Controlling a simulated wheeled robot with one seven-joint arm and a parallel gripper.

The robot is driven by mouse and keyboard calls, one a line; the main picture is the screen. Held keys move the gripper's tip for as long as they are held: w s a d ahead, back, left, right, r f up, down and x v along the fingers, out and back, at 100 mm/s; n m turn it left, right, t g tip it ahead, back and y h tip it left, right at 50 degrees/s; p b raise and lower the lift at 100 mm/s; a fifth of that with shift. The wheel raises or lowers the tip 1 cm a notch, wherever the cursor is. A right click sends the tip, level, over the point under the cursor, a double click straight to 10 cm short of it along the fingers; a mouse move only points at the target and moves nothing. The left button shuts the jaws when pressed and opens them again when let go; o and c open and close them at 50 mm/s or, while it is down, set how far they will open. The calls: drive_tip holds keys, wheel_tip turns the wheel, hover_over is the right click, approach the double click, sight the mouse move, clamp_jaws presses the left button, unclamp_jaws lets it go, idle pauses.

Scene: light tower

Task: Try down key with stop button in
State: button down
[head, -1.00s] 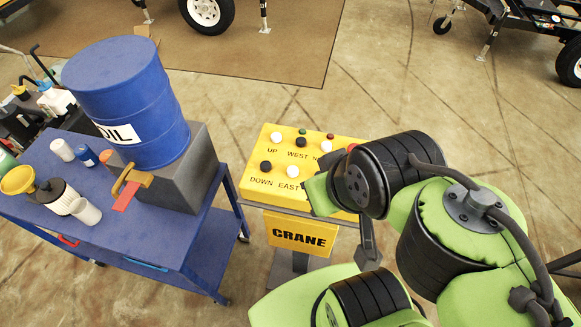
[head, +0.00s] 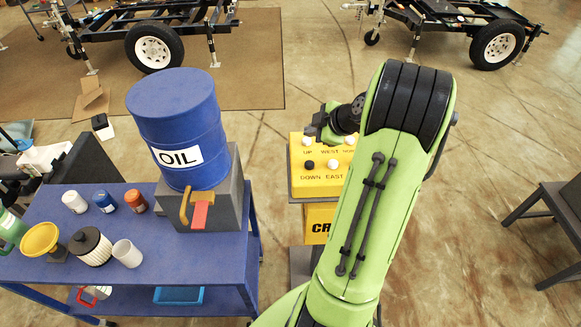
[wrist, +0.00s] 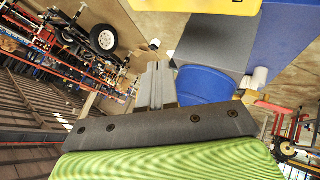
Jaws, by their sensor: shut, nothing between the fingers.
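The yellow crane panel (head: 296,180) stands on a post in the middle of the head view, its right part hidden behind my arm. The black down button (head: 309,164) sits above the word DOWN, with a white button (head: 333,163) above EAST. A white button (head: 308,142) is above UP. I cannot make out the stop button; my arm may cover it. My gripper's hand is at the panel's far edge in the head view, its fingertips not clear there. In the wrist view my gripper (wrist: 156,82) is shut and empty, with a strip of the yellow panel (wrist: 205,6) at the top.
A blue cart (head: 195,258) stands left of the panel, with a blue oil drum (head: 178,120) on a grey block and several small containers. A dark table (head: 545,220) is at the right. Wheeled trailers (head: 155,48) are behind. Floor between panel and dark table is open.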

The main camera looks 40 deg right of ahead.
sight(312, 165)
drive_tip(key=f+b, duration=0.4)
drive_tip(key=f, duration=0.1)
drive_tip(key=f+b, duration=0.2)
drive_tip(key=f, duration=0.1)
drive_tip(key=shift+s+a, duration=0.1)
drive_tip(key=shift+s, duration=0.3)
drive_tip(key=shift+f, duration=0.25)
drive_tip(key=shift+f+b, duration=0.1)
drive_tip(key=shift+b, duration=0.3)
idle(1.2)
drive_tip(key=shift+f+b, duration=0.3)
drive_tip(key=shift+b, duration=0.35)
drive_tip(key=shift+f+b, duration=0.55)
drive_tip(key=shift+b, duration=0.15)
idle(1.5)
drive_tip(key=shift+r, duration=0.1)
idle(0.5)
drive_tip(key=shift+r+p, duration=0.4)
drive_tip(key=shift+r, duration=0.5)
